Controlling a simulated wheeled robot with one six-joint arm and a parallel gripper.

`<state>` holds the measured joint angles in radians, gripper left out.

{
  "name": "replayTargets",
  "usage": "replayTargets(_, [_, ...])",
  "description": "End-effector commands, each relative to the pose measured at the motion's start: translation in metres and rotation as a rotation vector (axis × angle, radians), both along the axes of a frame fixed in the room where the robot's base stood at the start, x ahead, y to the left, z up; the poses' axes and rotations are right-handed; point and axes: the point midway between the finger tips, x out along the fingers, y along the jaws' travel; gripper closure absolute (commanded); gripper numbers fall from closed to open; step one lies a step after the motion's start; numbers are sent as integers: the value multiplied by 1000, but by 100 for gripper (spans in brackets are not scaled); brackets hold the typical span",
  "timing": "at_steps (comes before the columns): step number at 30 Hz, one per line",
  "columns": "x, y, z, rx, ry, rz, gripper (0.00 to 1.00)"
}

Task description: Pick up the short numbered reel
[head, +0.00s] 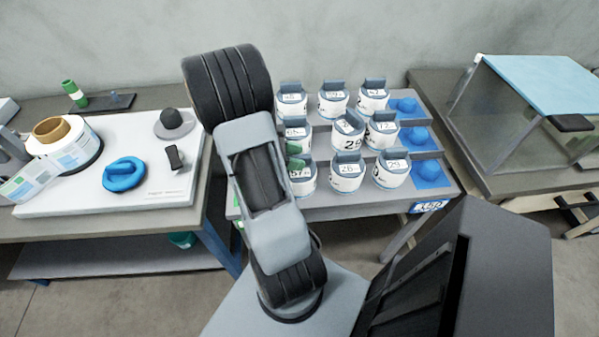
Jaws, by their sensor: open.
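Several white numbered reels with grey-blue tops stand in three rows on a stepped grey rack (322,208). The front row holds one reading about 57 (302,183), one reading about 26 (346,178) and one reading about 29 (391,174). A middle-row reel (347,136) shows a larger 28. I cannot tell which is the short one. My arm rises in front of the rack's left side and hides part of it. My gripper is not clearly visible; small green pieces (296,163) show beside the arm at the left reels, and I cannot tell what they are.
Blue empty seats (430,171) line the rack's right side. A left bench (205,190) carries a white board (60,203) with a label roll (62,146), a blue ring (124,174) and a grey knob (174,122). A clear-sided case (535,85) stands on the right bench.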

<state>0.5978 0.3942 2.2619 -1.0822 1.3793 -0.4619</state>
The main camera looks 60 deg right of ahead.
Motion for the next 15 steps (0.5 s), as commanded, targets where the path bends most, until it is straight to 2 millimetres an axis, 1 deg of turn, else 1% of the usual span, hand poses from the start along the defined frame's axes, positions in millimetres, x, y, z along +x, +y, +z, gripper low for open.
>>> replayTargets(5, [0, 0, 0, 0, 0, 0, 49])
replayTargets(6, [0, 0, 0, 0, 0, 0, 51])
replayTargets(15, [0, 0, 0, -1, 1, 0, 80])
